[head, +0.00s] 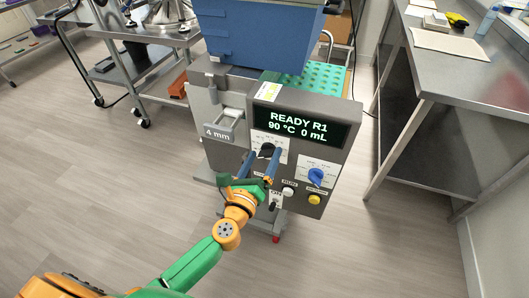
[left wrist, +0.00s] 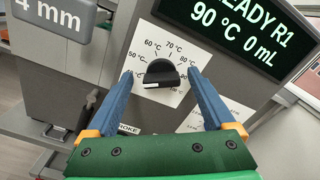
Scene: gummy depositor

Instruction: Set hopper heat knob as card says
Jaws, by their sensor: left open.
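The hopper heat knob (left wrist: 162,71) is black, on a white dial plate (left wrist: 143,43) with marks including 50, 60, 70 and 80 °C. A white mark shows at its lower left edge; I cannot tell which setting it gives. In the head view the knob (head: 266,150) is partly hidden by my gripper. My left gripper (head: 261,158) is open, its two blue fingers on either side of the knob, with gaps visible in the left wrist view (left wrist: 160,76). The display (head: 300,127) reads READY R1, 90 °C, 0 mL. I cannot identify the card for certain. My right gripper is not in view.
A blue knob (head: 316,177), a white button (head: 288,191) and a yellow button (head: 314,199) sit right of and below the heat knob. A 4 mm plate (head: 219,134) sticks out at left. A steel bench (head: 470,70) stands right; open floor lies left.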

